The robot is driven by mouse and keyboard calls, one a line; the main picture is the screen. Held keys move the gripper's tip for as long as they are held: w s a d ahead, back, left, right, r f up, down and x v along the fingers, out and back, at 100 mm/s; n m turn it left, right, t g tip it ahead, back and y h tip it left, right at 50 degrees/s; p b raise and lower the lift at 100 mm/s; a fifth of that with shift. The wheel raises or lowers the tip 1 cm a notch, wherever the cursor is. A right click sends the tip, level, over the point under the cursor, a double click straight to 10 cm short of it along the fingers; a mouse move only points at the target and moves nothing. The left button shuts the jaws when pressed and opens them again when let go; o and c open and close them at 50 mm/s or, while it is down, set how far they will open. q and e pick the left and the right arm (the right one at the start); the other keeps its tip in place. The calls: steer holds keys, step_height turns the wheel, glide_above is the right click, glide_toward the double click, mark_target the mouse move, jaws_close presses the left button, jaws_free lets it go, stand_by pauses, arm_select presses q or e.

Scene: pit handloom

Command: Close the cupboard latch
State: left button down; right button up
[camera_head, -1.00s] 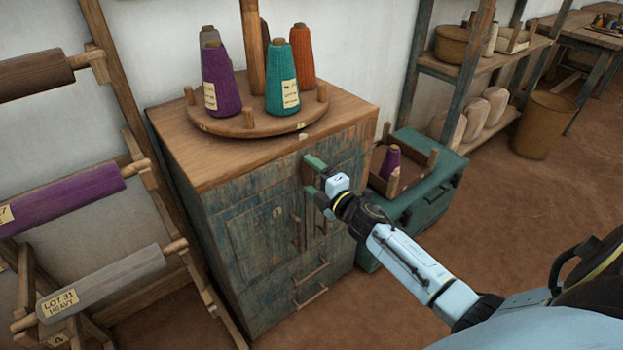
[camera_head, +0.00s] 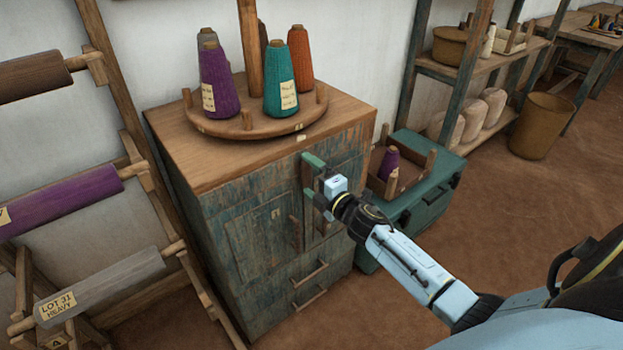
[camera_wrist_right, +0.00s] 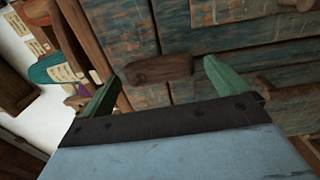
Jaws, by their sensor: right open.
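The wooden cupboard (camera_head: 240,200) has a worn blue-green front with two doors and a brown top. My right gripper (camera_head: 312,179) is at the upper part of its front, with green fingers open. In the right wrist view, the latch (camera_wrist_right: 160,69), a brown wooden block with two dark screws, lies in the gap between the open fingertips (camera_wrist_right: 160,80). Its long side runs roughly along the line from one finger to the other. I cannot tell whether either finger touches it. In the head view the latch cannot be made out behind the gripper. My left gripper is out of view.
A round wooden stand (camera_head: 262,128) with several yarn cones sits on the cupboard top. A green chest (camera_head: 432,200) stands close to the right. A rack with rollers (camera_head: 100,285) stands close to the left. Brown floor (camera_head: 500,235) is clear at the right.

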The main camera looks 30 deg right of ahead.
steer(key=shift+s, duration=0.2)
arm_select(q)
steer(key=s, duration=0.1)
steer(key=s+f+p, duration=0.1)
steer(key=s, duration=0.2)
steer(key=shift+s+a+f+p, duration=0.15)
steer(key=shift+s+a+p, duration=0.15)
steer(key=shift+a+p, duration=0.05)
arm_select(e)
steer(key=s+d, duration=0.1)
steer(key=s, duration=1.2)
